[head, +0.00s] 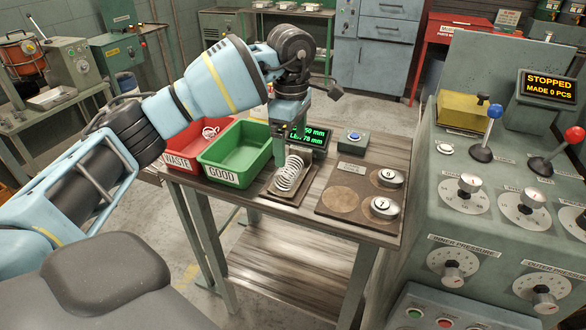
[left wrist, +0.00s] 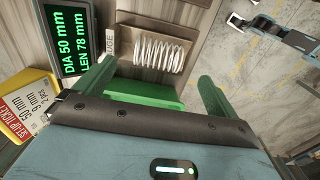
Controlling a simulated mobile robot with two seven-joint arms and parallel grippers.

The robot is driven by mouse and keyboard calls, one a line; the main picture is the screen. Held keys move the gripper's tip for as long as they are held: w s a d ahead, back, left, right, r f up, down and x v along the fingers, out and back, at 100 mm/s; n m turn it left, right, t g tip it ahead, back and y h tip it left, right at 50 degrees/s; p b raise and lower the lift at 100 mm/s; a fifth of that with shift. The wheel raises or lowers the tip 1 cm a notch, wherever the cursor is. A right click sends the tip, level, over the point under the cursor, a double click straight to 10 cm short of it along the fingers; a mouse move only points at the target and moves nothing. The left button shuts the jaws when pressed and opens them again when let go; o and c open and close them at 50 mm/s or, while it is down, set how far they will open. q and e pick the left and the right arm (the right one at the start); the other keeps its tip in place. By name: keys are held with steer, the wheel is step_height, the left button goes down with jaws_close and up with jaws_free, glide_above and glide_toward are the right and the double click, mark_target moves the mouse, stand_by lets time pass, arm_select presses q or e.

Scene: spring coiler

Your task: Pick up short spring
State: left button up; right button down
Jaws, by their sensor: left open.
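A white coil spring (head: 289,174) lies on a small gauge plate (head: 276,191) at the front of the wooden bench. In the left wrist view the spring (left wrist: 158,53) lies crosswise on the plate, just beyond my fingers. My left gripper (head: 284,148) points down above the spring, close over it. In the left wrist view my left gripper (left wrist: 155,87) has its green fingers wide apart, with nothing held between them. A bluish-grey part that may be my right gripper (left wrist: 285,38) shows at the wrist view's top right; its jaws are unclear.
The display (left wrist: 62,38) reads DIA 50 mm, LEN 78 mm. A green GOOD bin (head: 222,180) and red WASTE bin (head: 172,171), holding a tangled spring (head: 210,132), stand left. A board (head: 331,211) with round weights (head: 385,208) lies right.

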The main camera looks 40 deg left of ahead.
mark_target(289, 164)
arm_select(q)
steer(key=shift+s+f, duration=0.2)
steer(key=shift+f, duration=1)
steer(key=shift+w+f, duration=0.15)
arm_select(e)
steer(key=shift+s, duration=0.25)
arm_select(q)
steer(key=f, duration=0.5)
steer(key=shift+a, duration=0.35)
arm_select(e)
steer(key=shift+w+r, duration=0.3)
steer(key=shift+w, duration=0.15)
arm_select(q)
steer(key=c, duration=1.2)
steer(key=shift+o, duration=0.2)
arm_select(e)
steer(key=shift+s, duration=0.2)
arm_select(q)
steer(key=shift+r, duration=0.1)
